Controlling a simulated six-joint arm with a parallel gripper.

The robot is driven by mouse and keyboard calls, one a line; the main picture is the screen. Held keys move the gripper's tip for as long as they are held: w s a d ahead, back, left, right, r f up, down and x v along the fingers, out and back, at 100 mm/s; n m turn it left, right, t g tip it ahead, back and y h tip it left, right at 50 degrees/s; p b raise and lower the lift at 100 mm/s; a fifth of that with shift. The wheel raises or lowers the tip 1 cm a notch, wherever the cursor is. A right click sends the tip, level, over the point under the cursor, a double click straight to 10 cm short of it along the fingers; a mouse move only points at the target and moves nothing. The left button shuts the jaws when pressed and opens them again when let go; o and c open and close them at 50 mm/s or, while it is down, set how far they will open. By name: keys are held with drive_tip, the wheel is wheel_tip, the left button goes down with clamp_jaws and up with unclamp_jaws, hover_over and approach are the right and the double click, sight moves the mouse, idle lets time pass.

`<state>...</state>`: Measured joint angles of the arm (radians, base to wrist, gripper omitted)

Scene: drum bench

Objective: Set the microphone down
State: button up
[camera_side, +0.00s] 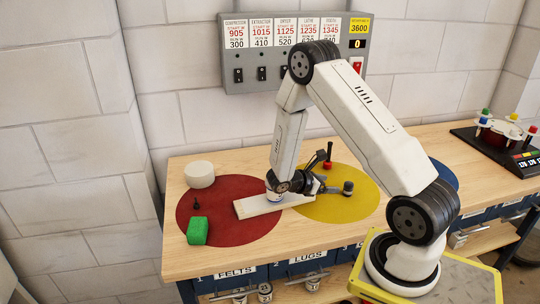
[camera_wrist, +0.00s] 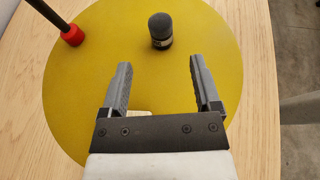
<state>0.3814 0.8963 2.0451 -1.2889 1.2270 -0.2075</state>
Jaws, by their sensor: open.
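The microphone, a short dark grey cylinder with a rounded head, stands on the yellow disc in the wrist view (camera_wrist: 161,31). It also shows in the side view (camera_side: 348,188), just right of my gripper (camera_side: 325,184). It looks upright. My gripper is open in the wrist view (camera_wrist: 158,85), low over the yellow disc (camera_wrist: 200,60). Its two grey fingers are spread, and the microphone is beyond their tips, apart from them. A small pale piece (camera_wrist: 139,112) shows low between the fingers; I cannot tell what it is.
A black stick with a red end (camera_side: 327,164) stands behind my gripper. A pale flat board (camera_side: 255,206) spans the red disc (camera_side: 225,185) and yellow disc. A green block (camera_side: 197,231) and white round pad (camera_side: 199,174) are at left. The front of the yellow disc is clear.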

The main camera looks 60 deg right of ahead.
drive_tip(key=shift+w+a+r, duration=0.1)
drive_tip(key=shift+w+a, duration=0.05)
drive_tip(key=shift+a, duration=0.1)
idle(0.5)
drive_tip(key=shift+a+r+m+y, duration=0.3)
drive_tip(key=shift+a+y, duration=0.1)
drive_tip(key=shift+a, duration=0.2)
drive_tip(key=w+a+r+m+t+y, duration=0.1)
drive_tip(key=a+r+m+t+y, duration=0.2)
drive_tip(key=a, duration=0.5)
drive_tip(key=w+a+r+m+t+y, duration=0.1)
drive_tip(key=a+r+m+t+y, duration=0.2)
drive_tip(key=a, duration=0.6)
drive_tip(key=w+a+r+m+t+y, duration=0.1)
drive_tip(key=a+r+m+t+y, duration=0.2)
drive_tip(key=a, duration=0.5)
drive_tip(key=shift+w+a+m+t+y, duration=0.2)
drive_tip(key=shift+m+t+y, duration=0.4)
drive_tip(key=shift+m+y, duration=0.15)
